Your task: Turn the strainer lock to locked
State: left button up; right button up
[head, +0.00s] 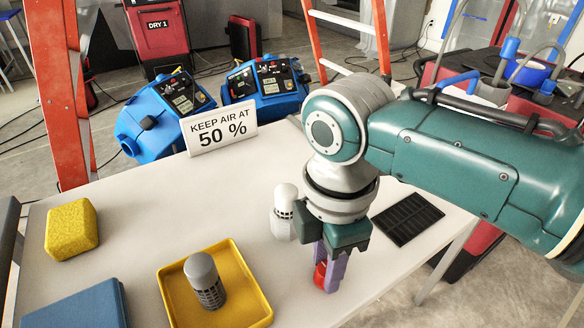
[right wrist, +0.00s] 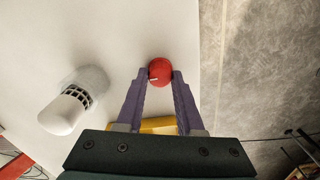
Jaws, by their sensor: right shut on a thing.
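A red round knob (right wrist: 160,71) with a small white mark sits between the fingertips of my right gripper (right wrist: 161,76) in the right wrist view. The gripper is shut on this knob, with one purple finger on each side. In the head view my right gripper (head: 328,278) points down at the table, and only a red part of the knob (head: 320,274) shows beside the fingers. A white capped strainer (head: 284,208) with a slotted band stands just left of the gripper; it also shows in the right wrist view (right wrist: 64,112). My left gripper is not in view.
A yellow tray (head: 258,311) holds a grey slotted cylinder (head: 205,281). A yellow sponge (head: 71,229) and a blue block (head: 80,305) lie left. A sign (head: 220,127) reads "KEEP AIR AT 50 %". A dark grille (head: 407,218) lies right. The table (head: 140,222) is clear mid-left.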

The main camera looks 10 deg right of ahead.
grip_shut()
jog(key=shift+m, duration=0.3)
jog(key=m+p, duration=0.2)
jog(key=shift+r+m, duration=0.15)
jog(key=shift+m, duration=0.15)
jog(key=m+p, duration=0.2)
jog(key=m, duration=0.2)
jog(key=m+p, duration=0.1)
jog(key=m, duration=0.8)
jog(key=shift+w+p, duration=0.1)
jog(key=shift+p, duration=0.25)
jog(key=shift+m, duration=0.8)
